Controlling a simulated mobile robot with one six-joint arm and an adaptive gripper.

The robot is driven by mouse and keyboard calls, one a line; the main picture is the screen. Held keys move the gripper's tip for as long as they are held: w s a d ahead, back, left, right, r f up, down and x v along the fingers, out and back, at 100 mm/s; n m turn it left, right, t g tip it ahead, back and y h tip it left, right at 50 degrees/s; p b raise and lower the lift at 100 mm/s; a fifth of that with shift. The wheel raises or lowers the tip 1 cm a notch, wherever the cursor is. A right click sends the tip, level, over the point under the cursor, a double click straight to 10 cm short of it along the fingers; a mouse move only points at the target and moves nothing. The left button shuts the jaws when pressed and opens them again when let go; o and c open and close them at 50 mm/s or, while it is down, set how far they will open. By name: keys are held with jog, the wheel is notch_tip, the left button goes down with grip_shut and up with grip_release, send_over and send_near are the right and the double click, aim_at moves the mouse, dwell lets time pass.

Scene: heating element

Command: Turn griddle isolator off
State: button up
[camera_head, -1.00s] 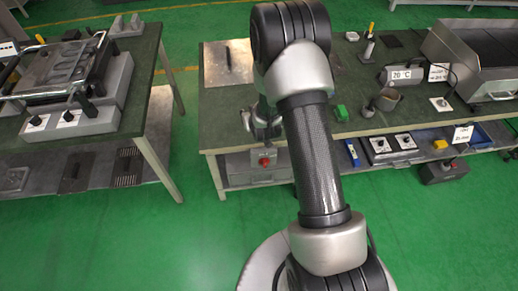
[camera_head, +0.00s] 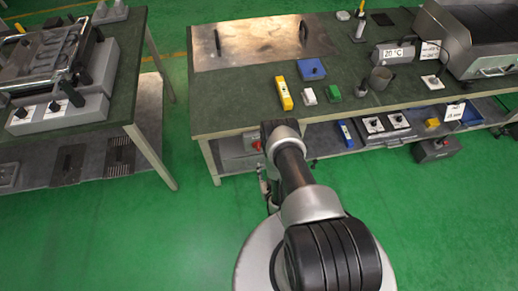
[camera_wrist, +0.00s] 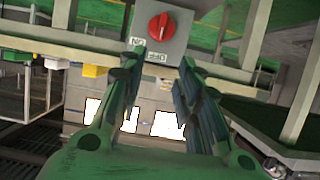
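A grey switch box (camera_wrist: 181,50) with a red rotary knob (camera_wrist: 161,26) shows at the top of the wrist view. Its ON and OFF labels (camera_wrist: 155,57) appear upside down there. The knob's handle stands roughly upright in that view; which label it points to is unclear. In the head view, the box's red knob (camera_head: 257,145) shows under the front edge of the middle table, beside my arm. My gripper (camera_wrist: 160,66) is open and empty, its two fingers apart below the knob in the wrist view, not touching it. In the head view my arm mostly hides the gripper.
The middle table (camera_head: 235,118) carries a metal plate (camera_head: 260,42), a yellow block (camera_head: 284,93) and a blue block (camera_head: 311,69). A large grill (camera_head: 480,40) stands at the right. Green floor is clear in front.

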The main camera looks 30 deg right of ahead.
aim_at(258, 146)
jog(key=b+x, duration=0.6)
jog(key=x, duration=1)
jog(key=shift+a, duration=0.1)
jog(key=shift+c, duration=0.4)
grip_shut()
